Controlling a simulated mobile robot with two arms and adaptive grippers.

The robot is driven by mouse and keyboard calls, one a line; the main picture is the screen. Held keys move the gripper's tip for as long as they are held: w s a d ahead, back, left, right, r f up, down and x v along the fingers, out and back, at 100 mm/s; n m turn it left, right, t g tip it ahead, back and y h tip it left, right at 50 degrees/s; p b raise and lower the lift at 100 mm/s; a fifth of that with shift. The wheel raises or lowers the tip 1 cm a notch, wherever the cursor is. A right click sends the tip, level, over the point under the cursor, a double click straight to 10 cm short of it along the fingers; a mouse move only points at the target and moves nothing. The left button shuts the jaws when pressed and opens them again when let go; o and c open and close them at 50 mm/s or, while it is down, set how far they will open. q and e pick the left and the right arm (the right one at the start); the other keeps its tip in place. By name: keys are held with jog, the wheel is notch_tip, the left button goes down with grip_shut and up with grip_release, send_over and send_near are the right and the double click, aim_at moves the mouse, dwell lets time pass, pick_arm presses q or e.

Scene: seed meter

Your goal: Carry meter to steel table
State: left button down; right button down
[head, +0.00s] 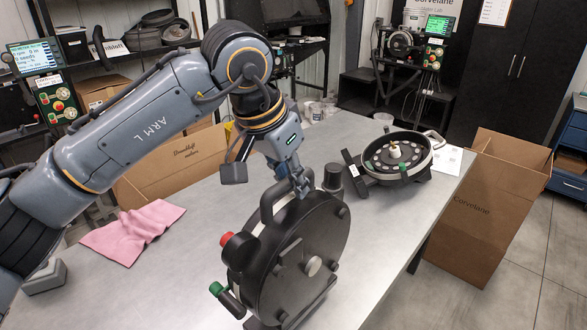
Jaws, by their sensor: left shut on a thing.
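A large round black meter (318,240) stands upright on the steel table (210,205), its disc face turned to the right. It has a handle on top, a red knob and a green-tipped lever at its left side. My left gripper (300,188) is at the top of the meter, shut at its handle; the fingers partly hide the contact. I cannot tell whether the meter's base touches the table or is just above it. My right gripper is not in view.
An opened round meter (397,160) lies at the table's far right by a paper sheet. A pink cloth (133,232) lies at left. Cardboard boxes stand behind the table (170,170) and at its right (490,205). Test stands with screens are at the back.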

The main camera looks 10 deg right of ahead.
aim_at(291, 200)
pick_arm(q)
jog(key=shift+w+f, duration=0.15)
jog(key=shift+w, duration=0.15)
jog(key=shift+w+f+p, duration=0.1)
jog(key=shift+f+p, duration=0.4)
jog(key=shift+f, duration=1.05)
jog(key=shift+f, duration=0.15)
jog(key=c, duration=1.3)
grip_release()
jog(key=shift+f, duration=0.2)
jog(key=shift+s, duration=0.2)
jog(key=shift+r, duration=0.15)
